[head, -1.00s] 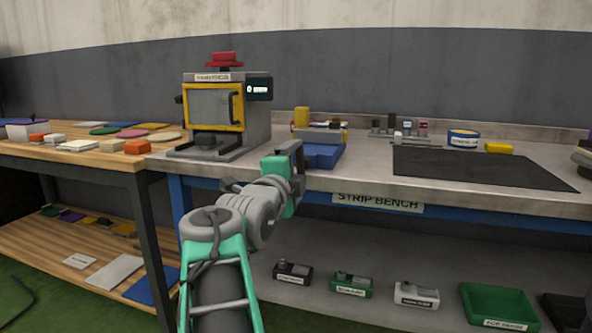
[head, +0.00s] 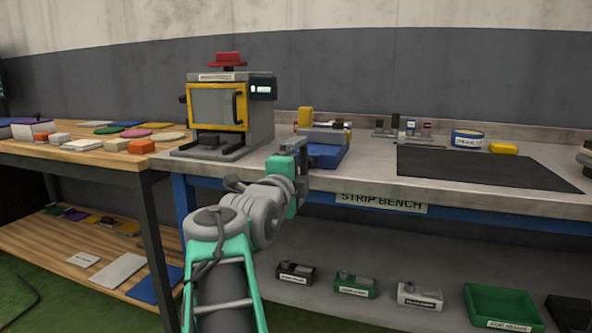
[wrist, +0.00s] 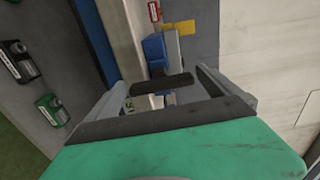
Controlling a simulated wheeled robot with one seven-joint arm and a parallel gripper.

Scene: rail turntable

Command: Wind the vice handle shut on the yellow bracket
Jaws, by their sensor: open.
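The vice (head: 327,155) has a blue base and grey jaws and stands near the front of the steel bench; it also shows in the wrist view (wrist: 154,52). The yellow bracket (head: 305,116) stands upright at the jaws' left end and shows in the wrist view (wrist: 180,27). My gripper (head: 298,148) is just in front of the vice in the head view and hides part of it. In the wrist view its fingers are apart (wrist: 158,88). A dark bar (wrist: 161,84) appears between them; I cannot tell whether it is the vice handle or whether anything touches it.
A yellow-fronted machine (head: 230,110) stands left of the vice. The lower shelf holds labelled boxes and a green tray (head: 500,305).

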